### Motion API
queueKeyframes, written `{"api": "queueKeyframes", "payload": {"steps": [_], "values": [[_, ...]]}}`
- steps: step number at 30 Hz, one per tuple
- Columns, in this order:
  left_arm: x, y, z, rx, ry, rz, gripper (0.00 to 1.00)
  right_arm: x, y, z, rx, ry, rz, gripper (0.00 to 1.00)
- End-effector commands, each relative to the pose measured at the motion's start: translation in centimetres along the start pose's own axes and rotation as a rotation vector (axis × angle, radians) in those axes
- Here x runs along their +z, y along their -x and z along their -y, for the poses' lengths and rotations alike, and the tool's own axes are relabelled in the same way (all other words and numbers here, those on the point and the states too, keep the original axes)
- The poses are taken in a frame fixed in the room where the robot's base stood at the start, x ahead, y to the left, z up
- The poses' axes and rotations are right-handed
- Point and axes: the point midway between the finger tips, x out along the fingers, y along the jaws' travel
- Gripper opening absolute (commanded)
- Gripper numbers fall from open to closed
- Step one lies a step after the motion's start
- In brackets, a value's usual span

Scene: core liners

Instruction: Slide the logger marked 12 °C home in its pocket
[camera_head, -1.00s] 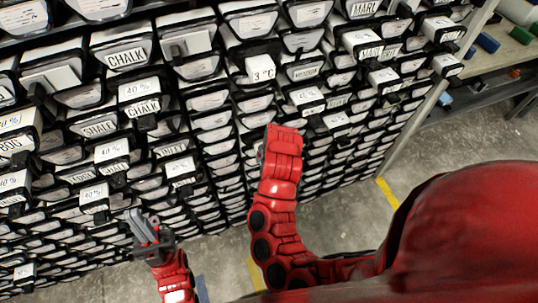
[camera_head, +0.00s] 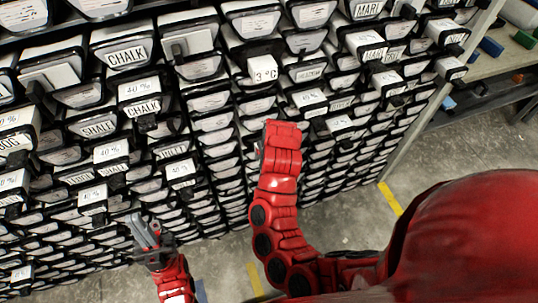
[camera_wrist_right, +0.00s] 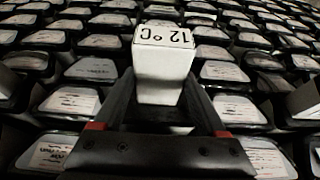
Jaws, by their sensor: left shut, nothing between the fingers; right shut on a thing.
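The logger marked 12 °C (camera_wrist_right: 164,62) is a white block with its label upside down in the right wrist view. My right gripper (camera_wrist_right: 160,100) is shut on it, one dark finger on each side. The logger stands out in front of the rack; its far end and its pocket are hidden, so I cannot tell how deep it sits. My left gripper (camera_head: 146,232) is shut and empty, low in front of the rack at the left.
The rack of dark-framed liners (camera_head: 215,123) fills the view. Other white loggers jut out, among them one marked 3 °C (camera_head: 264,73) and several marked 40 %. A side shelf (camera_head: 510,45) stands at the right. The concrete floor (camera_head: 345,215) is clear there.

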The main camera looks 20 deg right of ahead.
Motion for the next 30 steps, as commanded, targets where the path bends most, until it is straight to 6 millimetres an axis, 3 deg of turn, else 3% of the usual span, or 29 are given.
{"api": "queueKeyframes", "payload": {"steps": [30], "values": [[0.3, 2.0, -0.1, 0.000, 0.000, 0.000, 0.00, -2.4, -1.0, -0.1, 0.000, 0.000, -0.003, 0.04]]}}
